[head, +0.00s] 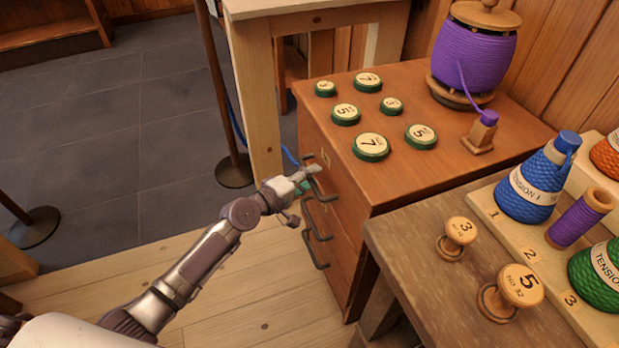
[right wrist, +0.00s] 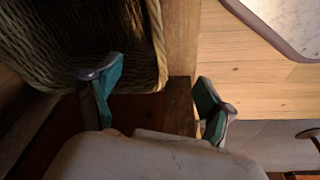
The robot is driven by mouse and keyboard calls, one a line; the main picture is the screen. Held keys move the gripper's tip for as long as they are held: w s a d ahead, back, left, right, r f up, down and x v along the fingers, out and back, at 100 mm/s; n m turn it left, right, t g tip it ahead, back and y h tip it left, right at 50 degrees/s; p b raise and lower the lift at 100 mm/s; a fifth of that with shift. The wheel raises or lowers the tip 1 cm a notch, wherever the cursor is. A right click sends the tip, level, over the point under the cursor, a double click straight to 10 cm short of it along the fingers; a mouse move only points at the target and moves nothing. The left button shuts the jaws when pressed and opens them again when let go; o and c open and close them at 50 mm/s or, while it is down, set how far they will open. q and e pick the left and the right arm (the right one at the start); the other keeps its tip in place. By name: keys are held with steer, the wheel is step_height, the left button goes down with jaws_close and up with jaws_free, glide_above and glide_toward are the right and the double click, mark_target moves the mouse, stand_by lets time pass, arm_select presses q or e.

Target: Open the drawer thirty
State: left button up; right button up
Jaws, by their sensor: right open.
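The brown wooden cabinet (head: 348,205) stands in the middle of the head view, with dark bar handles stacked down its left-facing front. A small label (head: 326,157) sits near the top handle; its number is too small to read. The drawers look shut. My left gripper (head: 309,177) is at the upper handles, its fingertips against or just in front of them. The fingers overlap the handles, so I cannot tell whether they grip one. My right gripper (right wrist: 158,95) shows in the right wrist view, open and empty, its teal-padded fingers wide apart.
Round green-rimmed discs (head: 370,147) and a large purple spool (head: 474,55) stand on the cabinet top. A workbench (head: 400,232) with spools is at the right. A rope post (head: 234,168) stands behind my left arm. A wicker basket (right wrist: 85,40) is near my right gripper.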

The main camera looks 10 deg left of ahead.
arm_select(q)
jaws_close()
stand_by(0.5)
